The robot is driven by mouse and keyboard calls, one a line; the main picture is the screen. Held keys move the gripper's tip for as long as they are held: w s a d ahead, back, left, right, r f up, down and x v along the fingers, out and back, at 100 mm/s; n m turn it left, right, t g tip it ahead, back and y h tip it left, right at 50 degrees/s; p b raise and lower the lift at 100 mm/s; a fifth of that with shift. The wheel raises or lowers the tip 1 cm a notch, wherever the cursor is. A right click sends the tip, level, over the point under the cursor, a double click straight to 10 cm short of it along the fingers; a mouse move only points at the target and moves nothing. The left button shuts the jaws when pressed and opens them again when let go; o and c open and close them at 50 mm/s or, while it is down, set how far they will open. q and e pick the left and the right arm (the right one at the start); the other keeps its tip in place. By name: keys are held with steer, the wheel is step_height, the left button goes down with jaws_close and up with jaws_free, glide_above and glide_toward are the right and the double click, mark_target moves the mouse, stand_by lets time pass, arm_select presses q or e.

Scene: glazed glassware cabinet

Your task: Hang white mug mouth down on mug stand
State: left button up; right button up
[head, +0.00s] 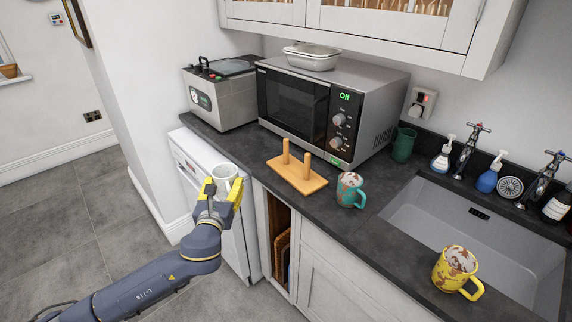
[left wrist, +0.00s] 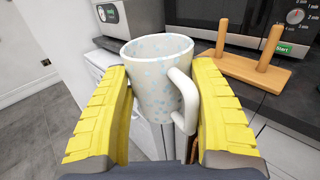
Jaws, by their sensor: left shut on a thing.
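The white mug (head: 224,174) with pale blue specks is held upright, mouth up, in my left gripper (head: 221,191), in front of the counter edge. In the left wrist view the mug (left wrist: 155,85) sits between the two yellow fingers of the left gripper (left wrist: 165,110), its handle toward the right finger. The mug stand (head: 297,175) is a wooden base with two upright pegs on the counter, to the right of the mug. Both pegs are bare. It also shows in the left wrist view (left wrist: 245,68). My right gripper is not in view.
A microwave (head: 310,105) stands behind the stand, with a vacuum machine (head: 222,92) to its left. A teal mug (head: 350,190) is close to the stand's right. A yellow mug (head: 457,270) stands by the sink (head: 480,225). Wall cupboards (head: 390,22) overhang the microwave.

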arm_select(q)
steer(key=w, duration=0.9)
steer(key=shift+w, duration=0.3)
steer(key=n, duration=0.4)
steer(key=shift+d+n, duration=0.1)
steer(key=shift+n, duration=0.2)
steer(key=n, duration=0.8)
steer(key=shift+n, duration=0.3)
steer(key=n, duration=0.4)
steer(key=shift+n, duration=0.4)
steer(key=n, duration=0.3)
steer(key=shift+n, duration=0.4)
steer(key=n, duration=0.9)
steer(key=shift+c, duration=0.2)
steer(key=n, duration=0.5)
steer(key=shift+r, duration=0.15)
